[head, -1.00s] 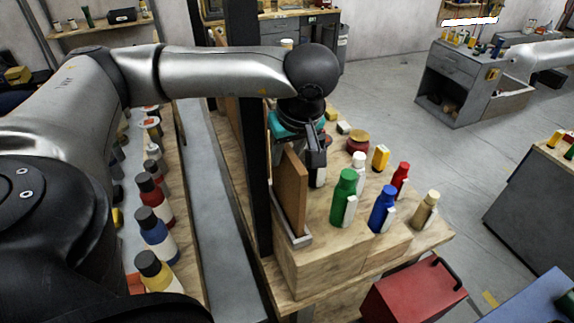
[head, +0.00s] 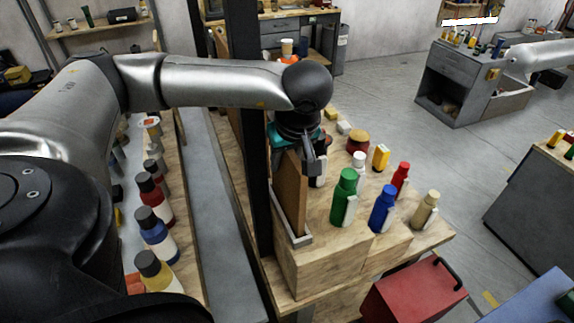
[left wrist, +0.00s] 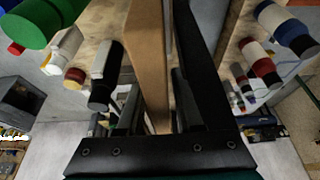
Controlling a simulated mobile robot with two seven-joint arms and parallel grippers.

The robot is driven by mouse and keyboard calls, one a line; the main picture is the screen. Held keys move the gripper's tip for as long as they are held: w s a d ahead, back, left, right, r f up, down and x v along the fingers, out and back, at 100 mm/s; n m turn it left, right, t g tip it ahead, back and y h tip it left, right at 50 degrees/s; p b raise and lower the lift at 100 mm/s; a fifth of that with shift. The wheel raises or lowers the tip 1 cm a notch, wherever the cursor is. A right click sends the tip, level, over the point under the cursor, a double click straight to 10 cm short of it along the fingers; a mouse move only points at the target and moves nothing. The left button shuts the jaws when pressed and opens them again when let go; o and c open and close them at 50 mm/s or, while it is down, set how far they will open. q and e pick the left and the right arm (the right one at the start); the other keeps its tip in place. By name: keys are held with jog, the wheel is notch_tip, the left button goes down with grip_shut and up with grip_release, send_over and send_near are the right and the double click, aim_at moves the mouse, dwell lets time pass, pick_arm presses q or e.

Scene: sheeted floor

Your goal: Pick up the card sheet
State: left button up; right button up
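The card sheet is a brown flat board (head: 291,195) standing upright on edge in a narrow grey holder on the wooden bench. My left gripper (head: 309,165) is at the sheet's upper far part, pointing down. In the left wrist view the brown sheet (left wrist: 148,50) runs between the two dark fingers (left wrist: 156,112). The fingers stand apart with the sheet between them, and a gap shows on at least one side. The sheet's far end is hidden behind the gripper in the head view. My right gripper is not in view.
A dark post (head: 252,120) stands close to the left of the sheet. To the right are a green bottle (head: 344,197), a blue bottle (head: 383,208) and several others. More bottles (head: 152,232) line the bench at left. A red box (head: 412,290) is on the floor.

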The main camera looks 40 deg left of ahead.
pick_arm(q)
jog(key=shift+f, duration=0.1)
dwell(0.3)
grip_shut()
dwell(1.3)
